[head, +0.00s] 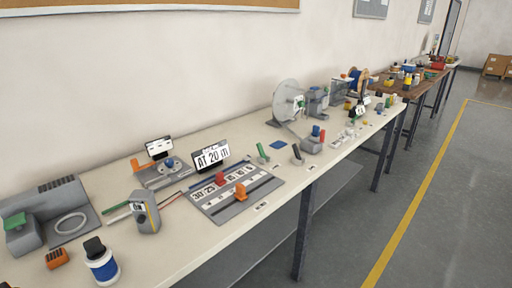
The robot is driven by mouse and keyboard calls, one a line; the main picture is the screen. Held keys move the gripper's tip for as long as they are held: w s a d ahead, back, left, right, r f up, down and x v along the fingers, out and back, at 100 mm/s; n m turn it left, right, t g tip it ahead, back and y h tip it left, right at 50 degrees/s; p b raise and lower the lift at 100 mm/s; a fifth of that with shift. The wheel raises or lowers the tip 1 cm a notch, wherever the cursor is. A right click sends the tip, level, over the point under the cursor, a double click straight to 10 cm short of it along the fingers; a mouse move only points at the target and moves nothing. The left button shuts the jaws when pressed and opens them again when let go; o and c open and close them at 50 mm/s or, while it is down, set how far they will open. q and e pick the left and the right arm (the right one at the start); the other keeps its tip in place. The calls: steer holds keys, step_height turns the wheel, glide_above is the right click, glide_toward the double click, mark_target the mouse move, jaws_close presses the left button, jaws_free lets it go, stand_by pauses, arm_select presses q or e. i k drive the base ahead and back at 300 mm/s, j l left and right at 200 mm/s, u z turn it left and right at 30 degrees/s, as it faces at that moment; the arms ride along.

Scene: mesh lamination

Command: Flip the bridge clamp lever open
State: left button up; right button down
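Neither of my grippers is in view. I cannot tell for sure which part is the bridge clamp lever. A grey fixture with an upright orange part (136,165) stands near the wall at left centre. In front of the "AT 20 m" sign lies a grey plate (245,208) with number strips, bearing a red block (220,179) and an orange block (240,190). A green-topped upright piece (262,152) and a dark-topped one (297,153) stand to its right. These parts are too small to show any lever's position.
The long cream bench (205,252) runs from front left to back right. A large disc (286,100) stands farther back. The grey floor (345,225) at right is clear.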

mark_target(259, 146)
steer(key=i+l+u, duration=0.1)
steer(key=u, duration=1.3)
steer(key=l+u, duration=1.15)
steer(key=l, duration=0.15)
steer(key=k+l+u, duration=0.15)
steer(key=l+u, duration=0.25)
steer(key=k+l, duration=0.15)
steer(key=l, duration=0.25)
steer(key=k+l+u, duration=0.1)
steer(key=l, duration=0.3)
steer(key=k+l, duration=0.25)
steer(key=l, duration=0.15)
steer(key=k+l+u, duration=0.15)
steer(key=l, duration=0.25)
steer(key=k+l, duration=0.2)
steer(key=l, duration=0.15)
steer(key=k+l+u, duration=0.1)
steer(key=l, duration=0.25)
steer(key=k, duration=0.1)
